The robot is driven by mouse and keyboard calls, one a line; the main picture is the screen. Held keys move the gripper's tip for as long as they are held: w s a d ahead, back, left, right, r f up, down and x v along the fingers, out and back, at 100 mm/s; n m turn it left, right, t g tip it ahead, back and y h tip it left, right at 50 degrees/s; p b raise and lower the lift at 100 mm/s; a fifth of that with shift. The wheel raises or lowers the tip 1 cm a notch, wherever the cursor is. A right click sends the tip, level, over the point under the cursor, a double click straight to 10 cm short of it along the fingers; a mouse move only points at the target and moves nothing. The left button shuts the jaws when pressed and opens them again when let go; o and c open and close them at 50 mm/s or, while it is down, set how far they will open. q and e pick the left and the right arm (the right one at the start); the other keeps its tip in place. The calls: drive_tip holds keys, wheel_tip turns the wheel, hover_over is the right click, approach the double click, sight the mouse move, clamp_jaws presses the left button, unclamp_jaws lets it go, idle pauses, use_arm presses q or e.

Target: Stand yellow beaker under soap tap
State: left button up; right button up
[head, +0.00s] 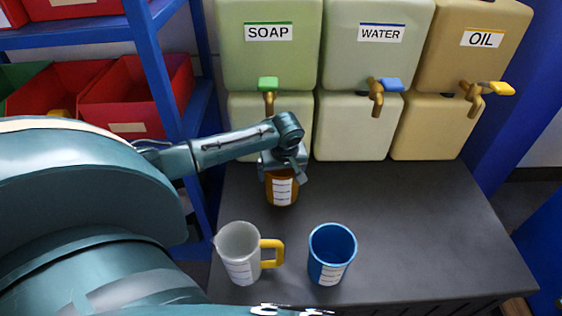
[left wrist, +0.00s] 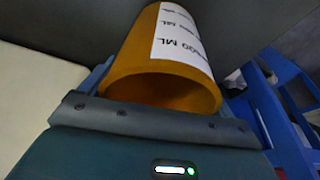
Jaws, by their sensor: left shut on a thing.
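The yellow beaker (head: 281,192), orange-yellow with a white scale label, is in my left gripper (head: 284,168), which is shut on it. The beaker is roughly upright, in front of and below the soap tap (head: 269,100). Whether its base touches the bench is unclear. The gripper and wrist cover its top in the head view. The left wrist view shows the beaker's open mouth (left wrist: 165,92) and label just beyond the gripper edge. The soap tap has a green handle and sits on the vessel labelled SOAP (head: 268,55). My right gripper is not seen.
A clear beaker with a yellow handle (head: 240,255) and a blue beaker (head: 331,255) stand at the bench front. WATER (head: 377,60) and OIL (head: 480,65) vessels with taps stand to the right. The dark bench (head: 430,220) is clear at right. Red bins (head: 140,95) sit on the left rack.

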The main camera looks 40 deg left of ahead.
use_arm(q)
drive_tip(key=shift+w+a, duration=0.45)
drive_tip(key=shift+w, duration=0.2)
drive_tip(key=w+a, duration=0.1)
drive_tip(key=w+f+b, duration=0.1)
drive_tip(key=a+b, duration=0.1)
drive_tip(key=shift+w+a+f, duration=0.25)
drive_tip(key=shift+w+a, duration=0.05)
drive_tip(key=shift+w, duration=0.1)
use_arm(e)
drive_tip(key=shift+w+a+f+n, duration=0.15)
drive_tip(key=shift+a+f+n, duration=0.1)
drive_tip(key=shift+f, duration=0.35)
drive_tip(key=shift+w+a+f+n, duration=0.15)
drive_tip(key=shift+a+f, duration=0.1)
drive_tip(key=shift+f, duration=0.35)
use_arm(q)
drive_tip(key=o, duration=0.9)
drive_tip(key=shift+f, duration=0.15)
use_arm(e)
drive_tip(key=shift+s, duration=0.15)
